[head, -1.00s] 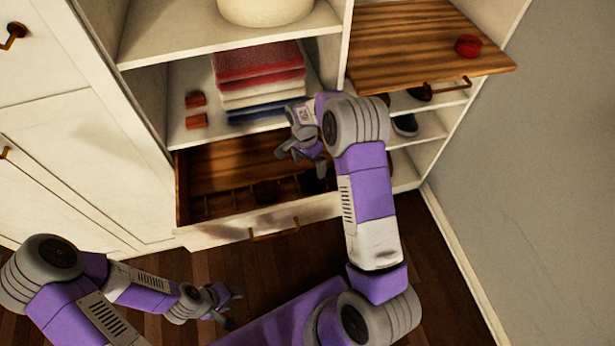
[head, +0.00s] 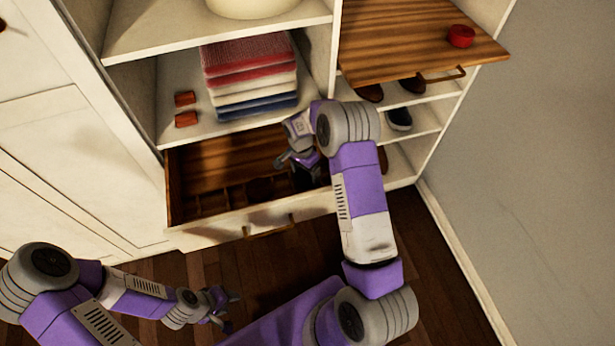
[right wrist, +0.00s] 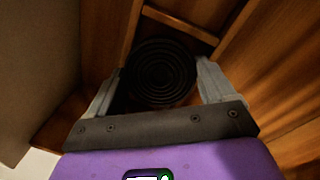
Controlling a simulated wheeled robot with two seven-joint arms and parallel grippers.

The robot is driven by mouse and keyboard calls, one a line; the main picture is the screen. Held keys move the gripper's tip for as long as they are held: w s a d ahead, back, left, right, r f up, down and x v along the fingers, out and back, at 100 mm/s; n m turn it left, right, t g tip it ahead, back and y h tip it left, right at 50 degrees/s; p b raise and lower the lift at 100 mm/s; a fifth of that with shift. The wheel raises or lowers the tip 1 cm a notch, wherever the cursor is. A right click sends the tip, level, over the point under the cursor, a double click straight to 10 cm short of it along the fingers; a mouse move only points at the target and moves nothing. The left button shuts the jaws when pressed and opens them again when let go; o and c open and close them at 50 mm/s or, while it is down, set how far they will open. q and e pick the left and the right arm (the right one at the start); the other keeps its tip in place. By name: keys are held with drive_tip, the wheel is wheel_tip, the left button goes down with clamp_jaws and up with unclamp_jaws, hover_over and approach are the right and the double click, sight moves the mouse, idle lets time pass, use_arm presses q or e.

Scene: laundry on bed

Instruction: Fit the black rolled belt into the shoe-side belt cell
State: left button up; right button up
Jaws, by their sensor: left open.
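The black rolled belt (right wrist: 160,75) shows as a dark spiral in the right wrist view, with a grey finger against each side of it. My right gripper (head: 299,164) is down at the right part of the open drawer (head: 200,225), shut on the belt. In the head view the belt is a dark shape mostly hidden by the gripper. A wooden divider (right wrist: 180,25) lies just beyond the belt; whether the belt touches the cell floor cannot be seen. A brown rolled belt (head: 260,188) sits in the drawer to the left. My left gripper (head: 225,305) is open and empty, low in front of the wardrobe.
Folded towels (head: 250,80) and two small reddish-brown blocks (head: 186,109) lie on the shelf above the drawer. A pulled-out wooden shelf (head: 400,50) carries a red round item (head: 461,36). Shoes (head: 399,118) stand on shelves at right. Floor in front is clear.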

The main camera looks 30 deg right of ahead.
sight(306, 174)
drive_tip(key=c, duration=0.7)
drive_tip(key=shift+o, duration=0.2)
wheel_tip(306, 174, up, 10)
drive_tip(key=p, duration=0.3)
drive_tip(key=shift+d+f+t+y+b, duration=0.15)
drive_tip(key=shift+f+y+b, duration=0.5)
drive_tip(key=shift+f+b, duration=0.9)
drive_tip(key=shift+f+t+y+b, duration=0.15)
drive_tip(key=shift+f+y+b, duration=0.6)
drive_tip(key=shift+f, duration=1.5)
